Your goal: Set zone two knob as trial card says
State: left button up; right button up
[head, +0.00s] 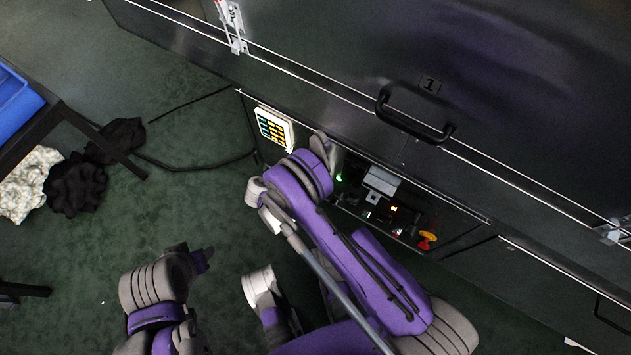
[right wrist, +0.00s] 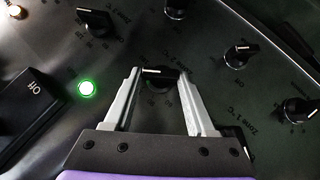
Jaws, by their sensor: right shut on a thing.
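In the right wrist view my right gripper (right wrist: 160,76) is shut on a black knob (right wrist: 158,78) with a pale pointer line, one finger on each side of it. In the head view my right arm covers the gripper and this part of the control panel (head: 350,208). A white card-like panel with yellow and blue rows (head: 272,128) is on the dryer's front; its text is unreadable. My left gripper (head: 203,259) is low in the head view, away from the panel.
Other black knobs (right wrist: 97,20) (right wrist: 241,54) (right wrist: 298,109) surround the held one. A lit green button (right wrist: 87,88) and a black switch (right wrist: 32,102) lie to its left. A yellow-and-red knob (head: 427,240) and a door handle (head: 412,118) are on the dryer.

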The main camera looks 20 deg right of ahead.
jog(key=shift+w+a+f+n+g+h, duration=0.1)
jog(key=shift+f+n+g+h, duration=0.05)
jog(key=shift+n+g+h, duration=0.55)
jog(key=shift+w+a+f+n+g+h, duration=0.1)
jog(key=shift+n+g+h, duration=0.4)
jog(key=shift+h, duration=0.4)
jog(key=o, duration=1.4)
jog(key=shift+c, duration=0.2)
